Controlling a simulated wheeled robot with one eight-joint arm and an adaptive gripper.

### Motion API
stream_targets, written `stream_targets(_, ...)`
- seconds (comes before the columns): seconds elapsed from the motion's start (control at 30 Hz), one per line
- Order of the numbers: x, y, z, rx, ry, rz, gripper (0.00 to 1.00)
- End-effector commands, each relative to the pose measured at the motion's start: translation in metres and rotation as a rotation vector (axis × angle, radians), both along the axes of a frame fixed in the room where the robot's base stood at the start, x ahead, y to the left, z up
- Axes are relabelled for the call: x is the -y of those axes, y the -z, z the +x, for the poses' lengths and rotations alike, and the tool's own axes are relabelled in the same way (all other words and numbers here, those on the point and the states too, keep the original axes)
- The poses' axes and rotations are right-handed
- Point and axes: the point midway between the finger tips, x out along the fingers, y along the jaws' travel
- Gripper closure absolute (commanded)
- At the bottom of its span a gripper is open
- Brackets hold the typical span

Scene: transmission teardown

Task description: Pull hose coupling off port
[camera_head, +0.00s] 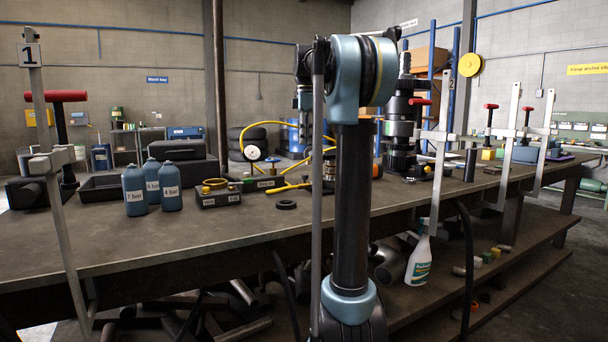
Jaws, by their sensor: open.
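A yellow hose (283,125) arcs over the middle of the bench, behind my arm. A round white gauge (253,153) stands at its left end, by a small labelled block (265,183). The hose's right end runs behind my arm, beside a brass-coloured fitting (329,168). I cannot tell which part is the coupling or the port. My gripper (306,142) points down beyond my arm, above the bench near the hose. It is open; its fingers are small and partly hidden. I cannot tell whether it touches anything.
Several blue bottles (135,190), a black box with yellow rings (218,192) and a black ring (286,205) stand left of my arm. A tall dark gear stack (402,125) stands right. Grey clamps (437,150) rise along the bench edge. Bare bench top (190,238) lies in front.

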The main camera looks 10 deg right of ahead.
Motion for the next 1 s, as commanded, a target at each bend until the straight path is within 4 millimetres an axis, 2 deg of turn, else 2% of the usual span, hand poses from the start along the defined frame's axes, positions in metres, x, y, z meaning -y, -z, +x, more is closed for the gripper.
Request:
stream_targets(0.6,-0.003,0.104,-0.001,0.0,-0.003,0.0,0.57)
stream_targets(0.8,-0.003,0.124,-0.001,0.0,-0.003,0.0,0.57)
stream_targets(1.0,-0.003,0.129,-0.001,0.0,-0.003,0.0,0.57)
